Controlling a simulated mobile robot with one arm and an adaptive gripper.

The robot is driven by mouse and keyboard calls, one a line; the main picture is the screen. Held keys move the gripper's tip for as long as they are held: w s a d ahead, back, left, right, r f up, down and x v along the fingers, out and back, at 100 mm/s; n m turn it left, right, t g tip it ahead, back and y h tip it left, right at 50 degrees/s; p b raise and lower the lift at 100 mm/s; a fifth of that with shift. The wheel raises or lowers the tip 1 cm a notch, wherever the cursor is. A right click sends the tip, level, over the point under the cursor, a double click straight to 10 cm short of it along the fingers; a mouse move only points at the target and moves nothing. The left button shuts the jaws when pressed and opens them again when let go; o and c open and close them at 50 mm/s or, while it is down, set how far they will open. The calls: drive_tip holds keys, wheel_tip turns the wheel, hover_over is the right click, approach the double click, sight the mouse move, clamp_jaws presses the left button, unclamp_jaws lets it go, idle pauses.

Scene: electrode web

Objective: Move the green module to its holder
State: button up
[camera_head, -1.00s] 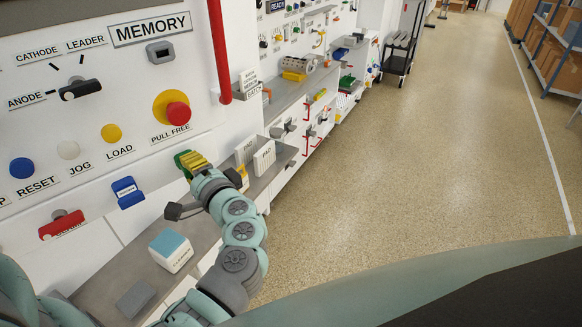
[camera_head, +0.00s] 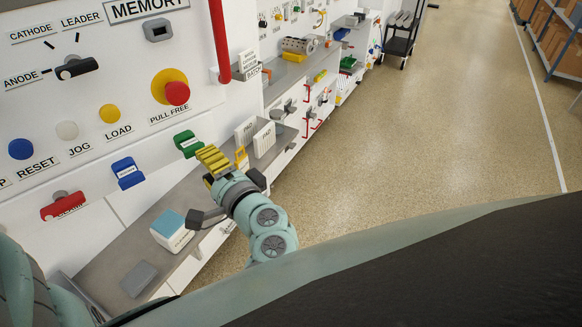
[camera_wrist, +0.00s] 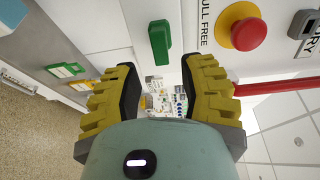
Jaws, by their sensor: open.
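A green module (camera_head: 187,144) sits on the white panel, below the yellow and red PULL FREE button and to the right of a similar blue module (camera_head: 127,172). In the wrist view the green module (camera_wrist: 160,42) is upright, ahead of the fingers and a little above the gap between them. My gripper (camera_wrist: 162,72) is open and empty, with yellow ribbed fingers spread apart. In the head view my gripper (camera_head: 212,158) is just right of the green module and appears apart from it. I cannot tell which thing is the holder.
A grey ledge (camera_head: 105,265) below the panel holds a white and blue cleaner block (camera_head: 172,230), a grey block (camera_head: 139,279) and white pad boxes (camera_head: 264,139). A red vertical pipe (camera_head: 219,40) rises beside the panel. The floor (camera_head: 440,110) to the right is clear.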

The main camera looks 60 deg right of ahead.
drive_tip(key=shift+v, duration=2.2)
